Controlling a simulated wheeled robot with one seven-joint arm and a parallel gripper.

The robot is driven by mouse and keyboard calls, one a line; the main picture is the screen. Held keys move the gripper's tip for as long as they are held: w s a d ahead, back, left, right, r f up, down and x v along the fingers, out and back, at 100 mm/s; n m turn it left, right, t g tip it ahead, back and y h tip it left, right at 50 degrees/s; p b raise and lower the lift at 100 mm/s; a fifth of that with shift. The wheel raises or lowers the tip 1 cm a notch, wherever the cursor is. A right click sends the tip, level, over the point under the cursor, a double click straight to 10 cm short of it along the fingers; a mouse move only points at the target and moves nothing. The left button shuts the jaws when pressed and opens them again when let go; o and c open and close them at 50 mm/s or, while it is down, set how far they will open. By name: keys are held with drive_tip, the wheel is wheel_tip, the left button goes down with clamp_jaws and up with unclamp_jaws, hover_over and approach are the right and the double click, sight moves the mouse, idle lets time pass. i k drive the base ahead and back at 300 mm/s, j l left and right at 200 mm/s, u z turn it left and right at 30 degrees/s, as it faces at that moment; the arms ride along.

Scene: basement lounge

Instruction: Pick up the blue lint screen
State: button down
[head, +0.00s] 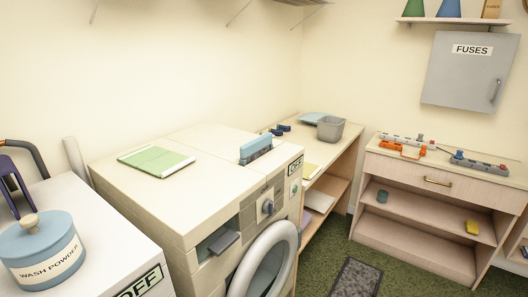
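A blue, ribbed upright piece that looks like the lint screen (255,149) is on the top of the cream front-loading machine (205,190), near its front right edge. It is a narrow block with its long side running across the top. I cannot tell whether its lower part sits in a slot. Nothing is touching it from above. My gripper is not in the head view.
A green booklet (157,161) lies on the same machine top. A wash powder jar (43,250) stands on the white machine at left. A grey bin (330,128) is on the bench behind. Power strips (478,164) lie on the right cabinet. Green floor shows between.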

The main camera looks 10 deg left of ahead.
sight(250, 152)
drive_tip(key=i+u, duration=0.45)
drive_tip(key=i+l+u, duration=0.1)
drive_tip(key=i+u, duration=0.4)
drive_tip(key=i+l+u, duration=0.25)
drive_tip(key=u, duration=0.2)
drive_tip(key=i+l, duration=0.05)
drive_tip(key=i, duration=0.05)
